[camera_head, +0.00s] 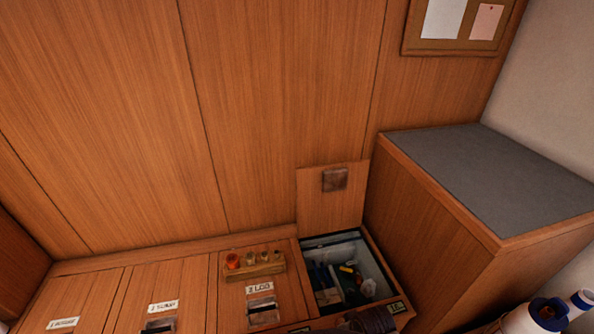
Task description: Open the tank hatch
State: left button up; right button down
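Several wooden hatches lie in a row along the bottom of the view. The hatch (180,286) with the label (163,307) that seems to read "2 TANK" is shut and flush with its neighbours. A dark recessed pull (159,325) shows below its label, cut by the lower frame edge. Nothing lies on the visible part of this hatch. My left gripper is not in view. A dark rounded part (372,321) at the bottom edge, by the open compartment, looks like my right gripper; its fingers cannot be made out.
The rightmost hatch lid (331,200) stands open against the panelled wall, above a bin (373,262) of tools. A wooden rack (256,266) with small items sits on the hatch labelled 3 (228,297). A grey-topped cabinet (490,178) stands at the right.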

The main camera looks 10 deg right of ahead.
aim_at(330, 198)
jog(key=l+u, duration=0.25)
jog(key=u, duration=0.15)
jog(key=l+u, duration=0.25)
jog(key=u, duration=0.15)
jog(key=l+u, duration=0.25)
jog(key=u, duration=0.15)
